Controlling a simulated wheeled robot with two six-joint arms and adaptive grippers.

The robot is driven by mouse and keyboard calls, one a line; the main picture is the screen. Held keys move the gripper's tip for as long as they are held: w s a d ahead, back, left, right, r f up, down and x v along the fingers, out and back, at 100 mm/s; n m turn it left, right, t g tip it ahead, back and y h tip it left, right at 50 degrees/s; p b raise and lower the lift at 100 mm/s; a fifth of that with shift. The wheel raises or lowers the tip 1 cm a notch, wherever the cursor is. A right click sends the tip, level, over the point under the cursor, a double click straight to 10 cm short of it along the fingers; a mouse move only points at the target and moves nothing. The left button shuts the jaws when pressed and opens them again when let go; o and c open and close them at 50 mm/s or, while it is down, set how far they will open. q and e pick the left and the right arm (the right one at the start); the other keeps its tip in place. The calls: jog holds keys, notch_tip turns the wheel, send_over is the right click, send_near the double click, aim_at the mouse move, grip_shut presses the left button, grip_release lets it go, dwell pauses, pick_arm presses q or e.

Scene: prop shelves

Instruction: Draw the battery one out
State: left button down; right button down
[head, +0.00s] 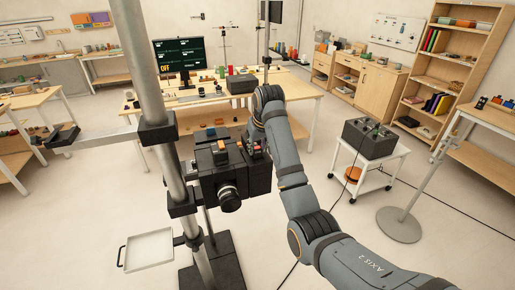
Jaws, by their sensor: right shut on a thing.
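A black camera rig (225,178) with a round lens (229,199) is clamped to a metal pole. A small orange piece (221,145) shows on its upper part. My right arm reaches in from the bottom right, and its gripper (252,147) is at the right upper side of the rig. It is shut on a small dark block with a red mark (257,151), which seems to be a battery. The block is against or very close to the rig; I cannot tell whether it is still seated. My left gripper is out of view.
A metal pole (157,100) stands close in front, with a white tray (149,250) low at left. Behind is a wooden table (290,88) with a monitor (179,54) showing orange "OFF". A white cart (370,165) carries a dark box. A cable crosses the floor at right.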

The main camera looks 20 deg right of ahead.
aim_at(258, 148)
jog(key=shift+r, duration=0.25)
dwell(0.4)
jog(key=shift+r, duration=1.35)
jog(key=shift+r, duration=1.35)
jog(key=shift+r, duration=1.95)
